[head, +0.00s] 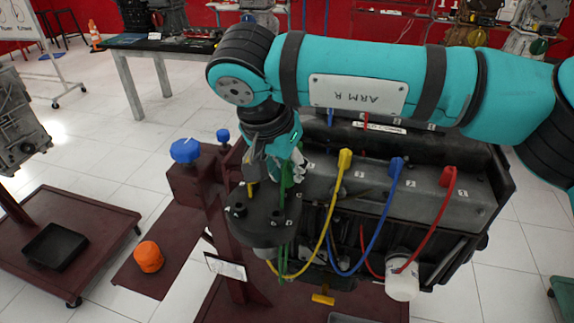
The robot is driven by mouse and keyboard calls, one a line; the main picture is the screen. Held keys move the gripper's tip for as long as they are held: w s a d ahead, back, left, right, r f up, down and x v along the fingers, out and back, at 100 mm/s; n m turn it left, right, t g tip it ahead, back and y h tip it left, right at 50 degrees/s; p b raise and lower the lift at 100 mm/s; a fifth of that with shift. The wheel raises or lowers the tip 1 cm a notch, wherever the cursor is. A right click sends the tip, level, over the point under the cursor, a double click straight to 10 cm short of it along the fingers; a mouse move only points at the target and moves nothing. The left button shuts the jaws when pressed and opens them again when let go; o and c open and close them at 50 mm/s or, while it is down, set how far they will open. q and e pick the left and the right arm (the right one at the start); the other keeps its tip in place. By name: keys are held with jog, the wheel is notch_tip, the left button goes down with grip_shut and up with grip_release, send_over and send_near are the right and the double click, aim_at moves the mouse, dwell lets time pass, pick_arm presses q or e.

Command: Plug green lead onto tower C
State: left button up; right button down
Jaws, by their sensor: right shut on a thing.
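My right gripper (278,165) reaches down from the teal arm to just above the round dark cap at the engine's left end. It is shut on the green lead (284,190), whose upper end is mostly hidden by the fingers. The green lead hangs down past the cap's right side. The dark cap (262,228) carries several short towers with small pale letters too small to read surely, so I cannot tell which is tower C. I cannot tell whether the green lead's end touches a tower. My left gripper is out of view.
Yellow (345,160), blue (397,164) and red (448,178) leads are plugged along the engine top (425,195) and loop down its front. Blue knobs (186,150) stand left of the cap. An orange cap-like object (149,257) and a black tray (55,246) lie lower left.

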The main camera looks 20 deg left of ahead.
jog(key=shift+f, duration=0.35)
dwell(0.4)
jog(key=c, duration=1.1)
grip_release()
jog(key=shift+o, duration=0.2)
